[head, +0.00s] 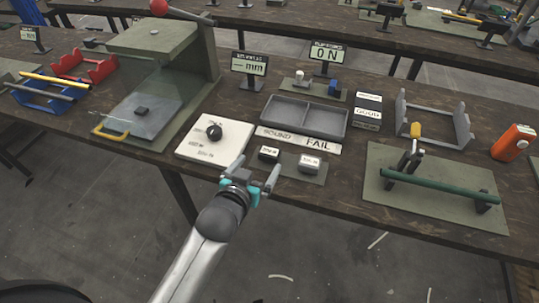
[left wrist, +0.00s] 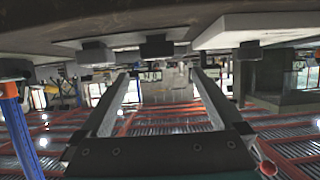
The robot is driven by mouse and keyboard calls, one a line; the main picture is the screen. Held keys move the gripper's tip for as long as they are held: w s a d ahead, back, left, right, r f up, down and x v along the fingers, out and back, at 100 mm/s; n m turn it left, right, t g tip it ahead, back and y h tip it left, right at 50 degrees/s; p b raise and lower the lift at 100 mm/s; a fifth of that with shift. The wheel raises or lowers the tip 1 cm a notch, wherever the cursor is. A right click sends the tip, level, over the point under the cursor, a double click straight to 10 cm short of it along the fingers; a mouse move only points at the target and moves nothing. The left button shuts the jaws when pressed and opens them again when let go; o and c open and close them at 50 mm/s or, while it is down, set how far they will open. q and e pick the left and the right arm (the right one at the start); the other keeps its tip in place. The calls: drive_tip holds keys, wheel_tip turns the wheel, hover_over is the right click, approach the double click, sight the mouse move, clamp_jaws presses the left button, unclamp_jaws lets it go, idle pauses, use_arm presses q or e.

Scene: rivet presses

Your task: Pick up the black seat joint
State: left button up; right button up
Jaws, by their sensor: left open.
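Two dark candidates for the seat joint stand near my left gripper; I cannot tell which carries that name. A small black block with a white label (head: 269,154) sits on a grey-green pad, just beyond my left fingertips. A round black part (head: 214,131) stands on a white printed board (head: 190,144), up and left of the gripper. My left gripper (head: 255,171) is open and empty at the table's front edge. In the left wrist view, which looks upside down, the open fingers (left wrist: 163,74) point towards a dark block (left wrist: 156,46), apart from it. My right gripper is out of view.
A grey-white labelled block (head: 310,164) stands right of the black one. A green press (head: 196,95) stands left; a fixture with a green bar (head: 435,190) lies right.

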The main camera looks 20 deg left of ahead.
sight(269, 152)
use_arm(q)
drive_tip(key=x, duration=0.4)
drive_tip(key=shift+w+b, duration=0.1)
drive_tip(key=shift+b, duration=0.3)
drive_tip(key=shift+d+b+x, duration=0.1)
drive_tip(key=shift+b+x, duration=0.3)
drive_tip(key=shift+x, duration=0.85)
drive_tip(key=shift+d+b+x, duration=0.15)
drive_tip(key=shift+b+x, duration=0.2)
drive_tip(key=shift+x, duration=0.95)
drive_tip(key=shift+f, duration=0.1)
drive_tip(key=c, duration=1.4)
